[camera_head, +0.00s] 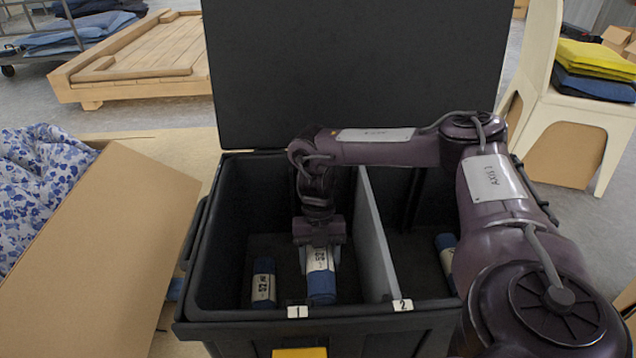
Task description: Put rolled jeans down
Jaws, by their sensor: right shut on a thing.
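My right gripper (320,250) reaches down into the left compartment, marked 1, of an open black bin (220,262). It is shut on a blue pair of rolled jeans (321,284) with a white label, held upright. Whether this roll touches the bin floor I cannot tell. Another rolled pair of jeans (263,284) stands to its left in the same compartment, apart from it. A third roll (446,254) is in the right compartment, marked 2, partly hidden by my right arm. My left gripper is not in view.
A grey divider (374,240) splits the bin, close to the right of my gripper. The raised black lid (355,70) stands behind. A cardboard box (100,255) with floral cloth (40,165) is at left. A chair (545,90) with folded clothes (595,70) stands at right.

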